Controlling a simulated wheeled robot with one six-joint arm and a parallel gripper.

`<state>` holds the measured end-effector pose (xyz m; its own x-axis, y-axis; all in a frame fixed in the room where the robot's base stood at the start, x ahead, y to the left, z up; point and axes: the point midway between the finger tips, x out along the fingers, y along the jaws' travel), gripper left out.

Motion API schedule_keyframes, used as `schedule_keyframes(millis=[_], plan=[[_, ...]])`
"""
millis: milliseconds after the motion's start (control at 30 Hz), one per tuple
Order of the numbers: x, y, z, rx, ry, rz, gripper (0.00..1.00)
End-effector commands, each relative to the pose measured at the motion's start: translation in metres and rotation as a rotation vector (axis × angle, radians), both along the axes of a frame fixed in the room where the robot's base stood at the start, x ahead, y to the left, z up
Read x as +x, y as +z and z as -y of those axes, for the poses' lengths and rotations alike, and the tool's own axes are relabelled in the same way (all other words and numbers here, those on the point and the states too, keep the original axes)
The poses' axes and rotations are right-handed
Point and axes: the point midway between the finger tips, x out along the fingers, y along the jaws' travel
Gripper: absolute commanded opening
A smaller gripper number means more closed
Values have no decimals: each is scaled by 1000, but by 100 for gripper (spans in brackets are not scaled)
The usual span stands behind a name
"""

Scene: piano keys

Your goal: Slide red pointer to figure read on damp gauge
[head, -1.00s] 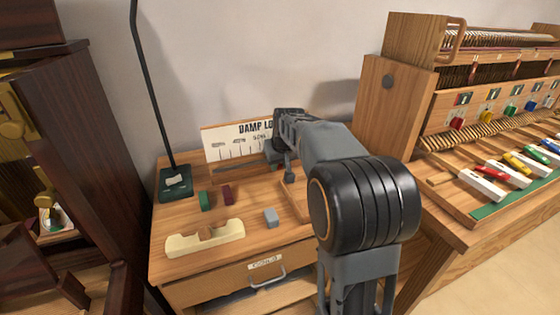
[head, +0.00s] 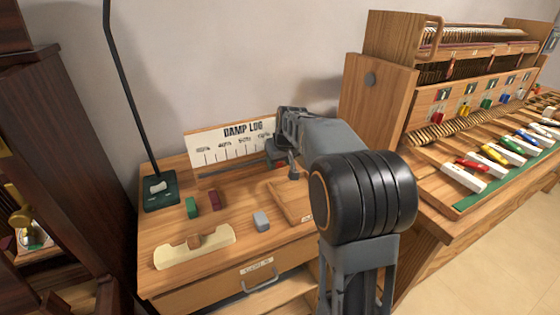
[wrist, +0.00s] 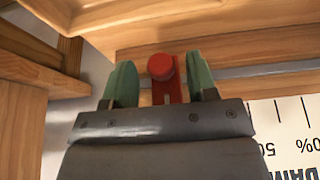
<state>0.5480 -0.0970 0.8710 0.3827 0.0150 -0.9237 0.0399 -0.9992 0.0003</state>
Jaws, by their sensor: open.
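The red pointer (wrist: 162,72), with a round red knob, sits between the two green fingertips of my gripper (wrist: 162,84) in the wrist view. The fingers are open, one on each side, with a gap showing beside the knob. In the head view a bit of red, the pointer (head: 280,166), shows just under my gripper (head: 279,150). The damp log board (head: 224,148) stands at the back of the desk with a marked percent scale; my gripper is at its right end. Part of the board (wrist: 290,125) shows upside down in the wrist view. No damp gauge can be made out.
A lamp base (head: 160,192) stands at left. A wooden tray (head: 285,205) lies below my arm. The piano action (head: 470,120) stands at right.

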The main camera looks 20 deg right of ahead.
Motion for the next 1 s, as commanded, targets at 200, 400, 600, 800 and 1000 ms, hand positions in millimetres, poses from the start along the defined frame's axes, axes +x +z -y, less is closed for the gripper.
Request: schedule_keyframes(millis=[200, 400, 600, 800, 1000], plan=[[-1, 4, 0, 0, 0, 1, 52], [-12, 33, 0, -1, 0, 4, 52], [-28, 72, 1, -1, 0, 3, 52], [-42, 103, 2, -1, 0, 2, 52], [-50, 122, 2, -1, 0, 1, 52]])
